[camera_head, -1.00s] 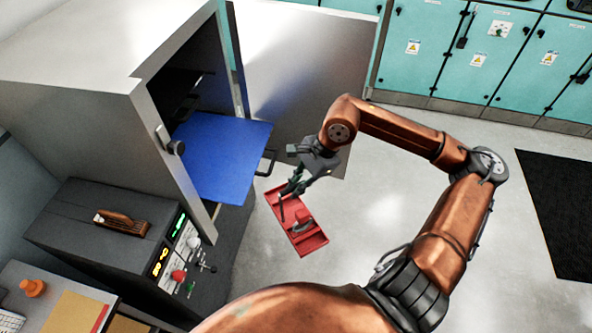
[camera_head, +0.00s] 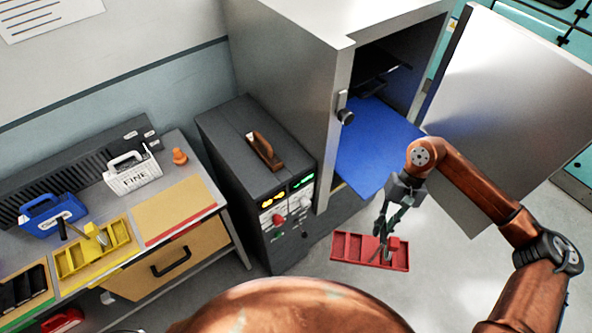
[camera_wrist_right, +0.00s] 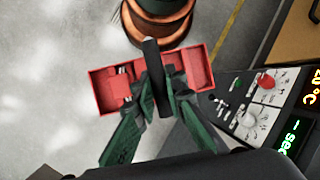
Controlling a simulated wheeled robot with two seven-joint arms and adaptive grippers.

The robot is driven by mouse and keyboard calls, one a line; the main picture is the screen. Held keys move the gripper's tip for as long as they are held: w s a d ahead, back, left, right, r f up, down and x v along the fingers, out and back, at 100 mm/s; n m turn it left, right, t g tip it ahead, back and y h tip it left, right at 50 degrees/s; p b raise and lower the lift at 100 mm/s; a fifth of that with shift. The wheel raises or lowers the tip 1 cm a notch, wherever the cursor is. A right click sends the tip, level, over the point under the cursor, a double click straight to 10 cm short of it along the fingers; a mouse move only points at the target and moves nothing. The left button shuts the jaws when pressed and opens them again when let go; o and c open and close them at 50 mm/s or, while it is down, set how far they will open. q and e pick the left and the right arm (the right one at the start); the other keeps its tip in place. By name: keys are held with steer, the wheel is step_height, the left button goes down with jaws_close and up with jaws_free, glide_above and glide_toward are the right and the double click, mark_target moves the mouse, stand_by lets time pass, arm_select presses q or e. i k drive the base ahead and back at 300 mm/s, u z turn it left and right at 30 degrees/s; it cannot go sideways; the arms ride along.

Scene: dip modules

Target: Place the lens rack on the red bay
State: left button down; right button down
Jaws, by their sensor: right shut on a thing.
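A red compartmented rack (camera_head: 345,248), which I take for the lens rack, hangs from my right gripper (camera_head: 382,232) in the head view. The gripper is shut on the rack's dark upright post. The right wrist view shows the rack (camera_wrist_right: 104,93) beyond the green fingers of the gripper (camera_wrist_right: 163,88), which hide its middle. The red bay is likely the tan mat (camera_head: 172,207) with a red front strip on the bench at left. The mat is bare. The rack is well to the right of it. My left gripper is not in view.
A black instrument box (camera_head: 235,140) with lit displays stands between bench and rack. The grey cabinet (camera_head: 285,75) is open, with a blue shelf (camera_head: 375,150) inside. A yellow rack (camera_head: 75,262), white caddy (camera_head: 133,178), blue caddy (camera_head: 50,222) and orange piece (camera_head: 180,156) are on the bench.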

mark_target(180, 202)
steer(key=z, duration=0.9)
steer(key=k, duration=1.35)
steer(key=u, duration=2.05)
steer(key=i, duration=0.5)
steer(key=u, duration=0.05)
